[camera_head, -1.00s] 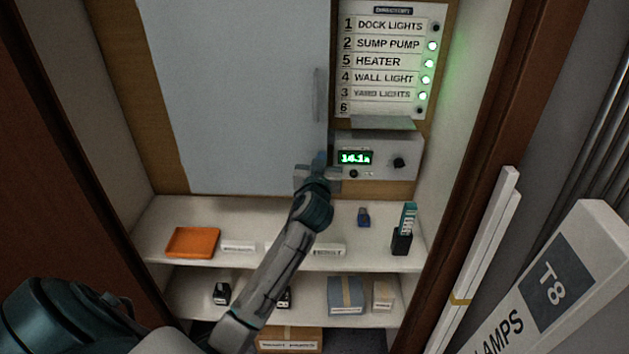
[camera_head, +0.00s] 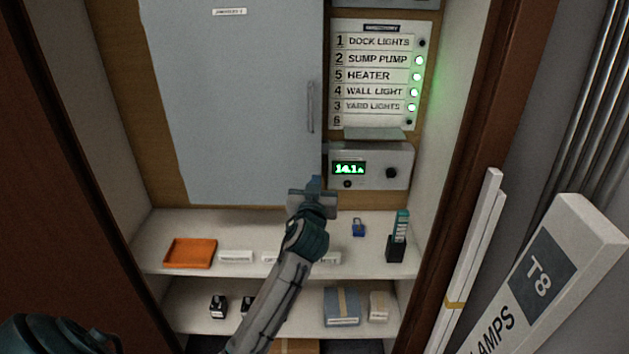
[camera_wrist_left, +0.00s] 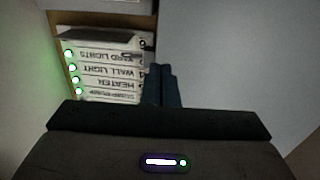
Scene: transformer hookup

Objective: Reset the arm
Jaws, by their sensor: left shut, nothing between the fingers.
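My left gripper (camera_head: 315,184) is shut with nothing in it. In the head view it is in front of the grey cabinet door's lower right corner, left of and just below the meter box (camera_head: 399,154). In the left wrist view its dark fingers (camera_wrist_left: 162,86) are together, between the label panel and the grey door (camera_wrist_left: 230,60). The meter box has a green display (camera_head: 349,168) reading about 14.1 and a black knob (camera_head: 391,173). The label panel (camera_head: 375,75) above has several lit green lamps; the top and bottom ones are dark. My right gripper is out of view.
The upper shelf (camera_head: 365,263) holds an orange tray (camera_head: 190,253), a blue padlock (camera_head: 358,228) and a black holder (camera_head: 395,248). Small boxes stand on the lower shelf. A long T8 lamps carton (camera_head: 575,240) leans at the right, by the wooden frame.

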